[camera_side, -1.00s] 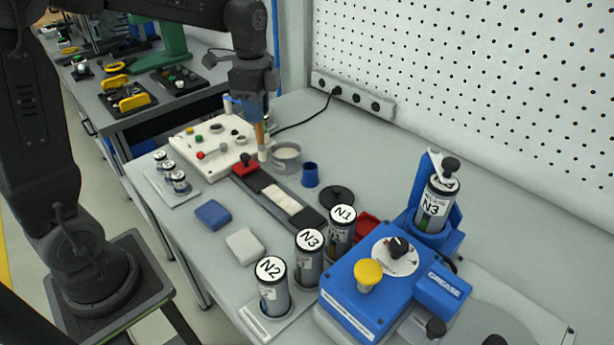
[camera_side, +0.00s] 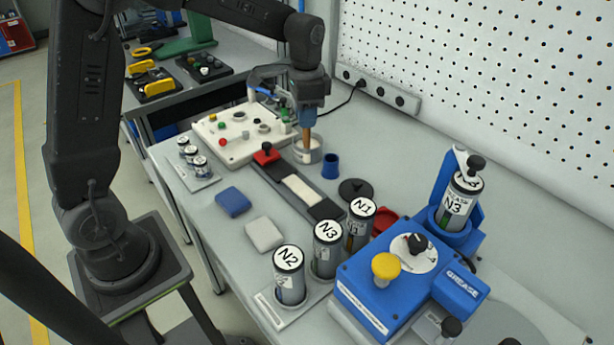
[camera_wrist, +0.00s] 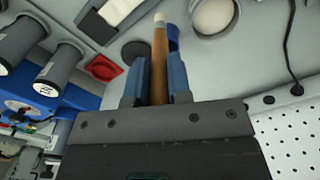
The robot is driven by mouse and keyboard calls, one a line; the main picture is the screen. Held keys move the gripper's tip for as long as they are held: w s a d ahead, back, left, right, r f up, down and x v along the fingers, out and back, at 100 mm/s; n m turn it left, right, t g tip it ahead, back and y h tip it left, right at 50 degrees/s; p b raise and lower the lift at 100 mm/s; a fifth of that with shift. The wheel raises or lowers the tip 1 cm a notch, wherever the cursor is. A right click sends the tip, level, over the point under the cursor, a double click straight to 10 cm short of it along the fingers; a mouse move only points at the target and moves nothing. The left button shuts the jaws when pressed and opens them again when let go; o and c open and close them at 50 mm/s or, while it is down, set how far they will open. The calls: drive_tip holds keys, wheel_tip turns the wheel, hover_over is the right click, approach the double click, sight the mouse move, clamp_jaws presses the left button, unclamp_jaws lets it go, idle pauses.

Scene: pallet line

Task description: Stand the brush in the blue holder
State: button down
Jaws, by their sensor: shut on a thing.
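My gripper (camera_side: 307,122) is shut on the brush (camera_side: 307,143), a brown-handled stick pointing down from the blue fingers. In the wrist view the brush (camera_wrist: 159,60) runs between the fingers (camera_wrist: 154,88) and ends in a pale tip. The blue holder (camera_side: 331,165) is a small open cup standing on the bench, just right of the brush in the side view. In the wrist view the holder (camera_wrist: 174,38) is partly hidden behind a finger and the brush. The brush's lower end overlaps a round tub (camera_side: 310,157) in the side view; I cannot tell its height above it.
A dark strip with a pale pad (camera_side: 300,190) lies in front of the holder. A black disc (camera_side: 355,190) lies to its right. Labelled canisters (camera_side: 327,250) and a blue grease unit (camera_side: 390,285) stand nearer. A white control panel (camera_side: 235,135) is at left.

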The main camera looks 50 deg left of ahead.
drive_tip(key=a+r+n, duration=0.1)
drive_tip(key=a+r, duration=0.5)
drive_tip(key=a, duration=0.2)
drive_tip(key=w+d+f, duration=0.6)
drive_tip(key=d+f, duration=0.4)
drive_tip(key=shift+f, duration=0.25)
drive_tip(key=shift+d+f, duration=0.1)
drive_tip(key=shift+f, duration=0.05)
drive_tip(key=c, duration=1.1)
unclamp_jaws()
drive_tip(key=shift+o, duration=0.2)
